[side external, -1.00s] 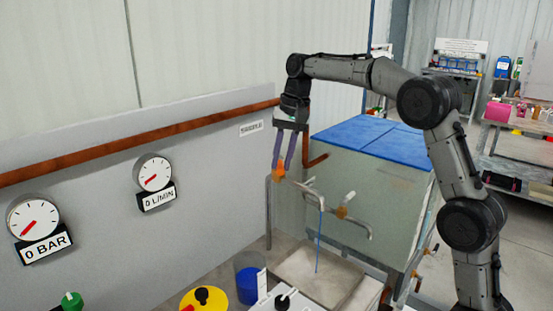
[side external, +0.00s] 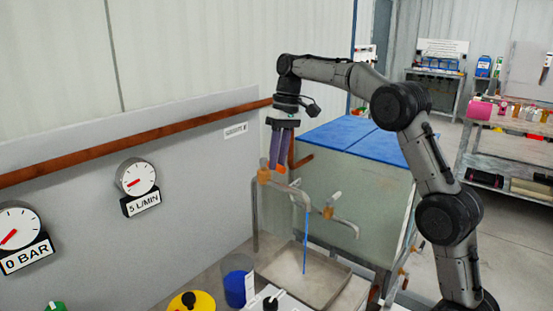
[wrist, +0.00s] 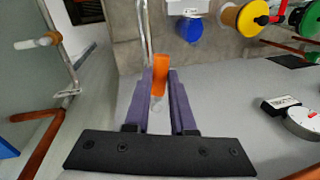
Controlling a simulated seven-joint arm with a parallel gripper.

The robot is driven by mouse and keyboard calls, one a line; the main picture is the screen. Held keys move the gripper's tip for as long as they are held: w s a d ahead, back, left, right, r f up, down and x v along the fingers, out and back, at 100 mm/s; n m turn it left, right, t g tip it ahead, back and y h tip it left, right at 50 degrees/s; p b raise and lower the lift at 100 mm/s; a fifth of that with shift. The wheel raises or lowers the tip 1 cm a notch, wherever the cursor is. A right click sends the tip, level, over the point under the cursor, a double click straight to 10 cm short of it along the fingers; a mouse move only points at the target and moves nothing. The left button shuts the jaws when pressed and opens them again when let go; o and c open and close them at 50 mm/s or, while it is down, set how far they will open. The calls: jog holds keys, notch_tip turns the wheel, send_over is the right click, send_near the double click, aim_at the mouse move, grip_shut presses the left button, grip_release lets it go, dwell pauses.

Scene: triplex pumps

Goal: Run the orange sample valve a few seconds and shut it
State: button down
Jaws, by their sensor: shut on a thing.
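The orange sample valve handle (side external: 264,174) sits on a pipe in front of the blue-topped tank; it also shows in the wrist view (wrist: 160,68) between the fingers. My gripper (side external: 273,166) reaches down from above with its purple fingers shut on the handle; the fingers also show in the wrist view (wrist: 160,88). A blue stream (side external: 306,240) runs from the pipe spout down into a grey tray (side external: 335,291). The flow gauge (side external: 137,180) reads 5 L/MIN, and the pressure gauge (side external: 20,228) reads 0 BAR.
A second tap with a pale handle (side external: 335,197) stands right of the valve. The blue-topped tank (side external: 350,140) is close behind. A brown pipe (side external: 130,149) runs along the wall.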

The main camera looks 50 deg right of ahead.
dwell(0.4)
jog(key=c, duration=0.8)
grip_release()
jog(key=shift+o, duration=0.2)
notch_tip(320, 180, up, 7)
jog(key=d, duration=0.1)
jog(key=shift+s+d+r, duration=0.15)
jog(key=shift+d+r, duration=0.05)
jog(key=shift+d, duration=0.05)
